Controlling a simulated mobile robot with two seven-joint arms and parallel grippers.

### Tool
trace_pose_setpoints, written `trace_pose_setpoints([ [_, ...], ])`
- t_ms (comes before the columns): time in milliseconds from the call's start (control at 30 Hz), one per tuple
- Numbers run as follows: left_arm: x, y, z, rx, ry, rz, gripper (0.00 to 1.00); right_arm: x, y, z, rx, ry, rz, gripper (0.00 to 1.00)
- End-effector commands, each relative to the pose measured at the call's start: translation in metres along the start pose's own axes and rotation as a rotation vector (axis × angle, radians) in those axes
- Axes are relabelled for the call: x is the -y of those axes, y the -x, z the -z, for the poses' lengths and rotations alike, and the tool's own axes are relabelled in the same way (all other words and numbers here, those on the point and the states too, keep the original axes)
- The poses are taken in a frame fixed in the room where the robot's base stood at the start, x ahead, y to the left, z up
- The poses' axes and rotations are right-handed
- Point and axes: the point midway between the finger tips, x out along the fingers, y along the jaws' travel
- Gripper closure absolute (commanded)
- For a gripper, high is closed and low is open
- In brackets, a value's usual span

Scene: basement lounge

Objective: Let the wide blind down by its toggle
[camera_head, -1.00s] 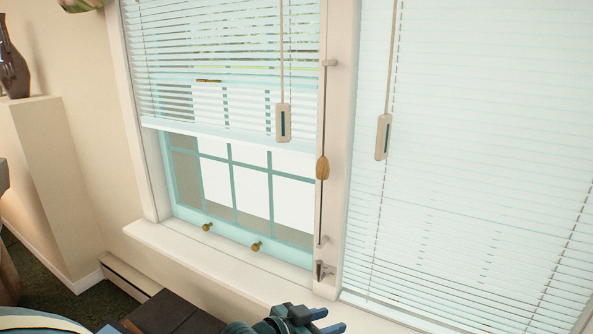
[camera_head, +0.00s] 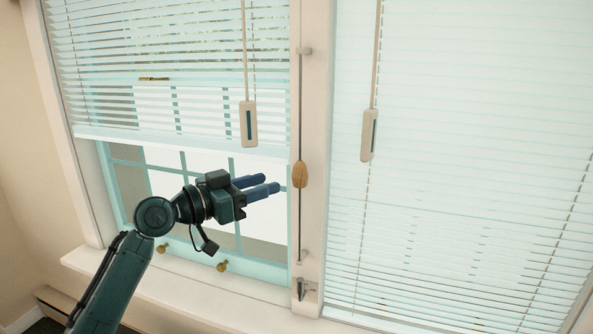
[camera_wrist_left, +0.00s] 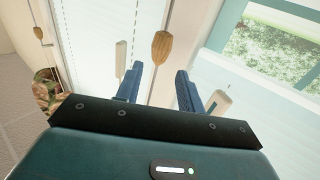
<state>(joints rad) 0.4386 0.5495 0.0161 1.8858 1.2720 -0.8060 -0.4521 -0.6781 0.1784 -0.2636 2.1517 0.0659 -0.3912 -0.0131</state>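A partly raised blind (camera_head: 180,90) hangs in the left window, its bottom rail partway down. Another blind (camera_head: 460,170) covers the right window to near the sill and runs past the picture's right edge; I cannot tell for sure which is the wide one. A wooden toggle (camera_head: 300,174) sits on a cord along the post between them; it also shows in the left wrist view (camera_wrist_left: 162,45), beyond and between my fingertips. My left gripper (camera_head: 262,187) is open and empty, left of the toggle and apart from it. My right gripper is out of view.
Grey slotted pulls hang in front of the left blind (camera_head: 249,124) and right blind (camera_head: 369,135), near the toggle. A metal cleat (camera_head: 303,290) is on the post below. The left wrist view shows another wooden toggle (camera_wrist_left: 38,33) and a patterned object (camera_wrist_left: 47,90).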

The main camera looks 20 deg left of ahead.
Motion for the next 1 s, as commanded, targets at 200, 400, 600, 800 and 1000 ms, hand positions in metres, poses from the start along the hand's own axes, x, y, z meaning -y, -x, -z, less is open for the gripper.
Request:
trace_pose_setpoints([
  [200, -0.001, -0.049, 0.003, -0.001, 0.005, -0.002, 0.62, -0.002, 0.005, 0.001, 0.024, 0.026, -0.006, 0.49],
  [400, 0.0, -0.082, 0.002, 0.0, 0.003, 0.0, 0.62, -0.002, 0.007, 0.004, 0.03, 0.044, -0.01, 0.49],
  [600, 0.0, -0.097, 0.0, 0.001, 0.001, 0.001, 0.62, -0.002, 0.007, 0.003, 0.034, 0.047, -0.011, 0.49],
  [800, 0.0, -0.099, -0.001, 0.001, 0.0, 0.001, 0.62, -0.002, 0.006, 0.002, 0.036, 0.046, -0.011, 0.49],
  [1000, 0.0, -0.098, -0.001, 0.001, 0.0, 0.001, 0.7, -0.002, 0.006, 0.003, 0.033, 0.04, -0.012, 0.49],
])
